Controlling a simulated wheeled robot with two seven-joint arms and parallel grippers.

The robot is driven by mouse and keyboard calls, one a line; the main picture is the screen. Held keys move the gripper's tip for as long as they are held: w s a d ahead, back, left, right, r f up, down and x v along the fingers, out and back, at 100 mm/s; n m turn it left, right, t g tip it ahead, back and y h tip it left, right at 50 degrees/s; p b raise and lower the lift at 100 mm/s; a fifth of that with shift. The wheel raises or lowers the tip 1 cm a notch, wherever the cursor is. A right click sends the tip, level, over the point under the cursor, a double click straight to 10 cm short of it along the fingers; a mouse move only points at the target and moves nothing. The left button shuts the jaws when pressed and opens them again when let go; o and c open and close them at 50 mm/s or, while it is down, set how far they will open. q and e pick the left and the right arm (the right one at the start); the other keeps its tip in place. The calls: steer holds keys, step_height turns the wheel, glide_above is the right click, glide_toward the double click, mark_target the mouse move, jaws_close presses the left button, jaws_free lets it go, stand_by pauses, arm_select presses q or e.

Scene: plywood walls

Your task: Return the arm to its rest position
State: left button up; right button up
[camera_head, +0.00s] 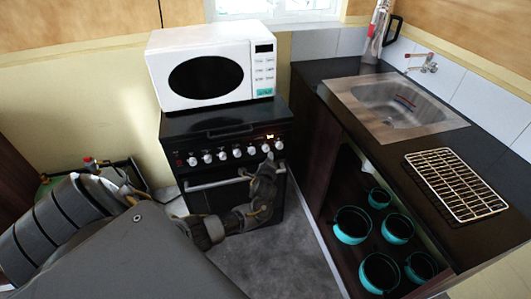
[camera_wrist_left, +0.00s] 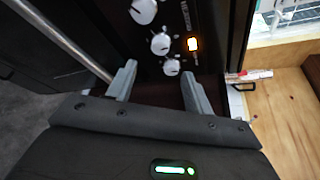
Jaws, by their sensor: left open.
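My left gripper (camera_head: 268,160) is in front of the black stove (camera_head: 225,130), at the right end of its row of knobs, above the oven door handle (camera_head: 215,184). In the left wrist view the gripper (camera_wrist_left: 158,76) has its two grey fingers apart with nothing between them. Several white knobs (camera_wrist_left: 160,43) and a lit orange indicator (camera_wrist_left: 193,44) show just beyond the fingertips. I cannot tell whether a finger touches a knob. My left arm reaches in from the left, low in front of the stove. My right gripper is not in view.
A white microwave (camera_head: 212,65) stands on the stove. To the right is a dark counter (camera_head: 390,145) with a steel sink (camera_head: 390,103) and a wire rack (camera_head: 455,183). Several teal pots (camera_head: 352,225) sit in the open space below. Grey floor (camera_head: 285,262) is clear before the stove.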

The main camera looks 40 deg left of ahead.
arm_select(q)
steer(key=shift+v, duration=0.9)
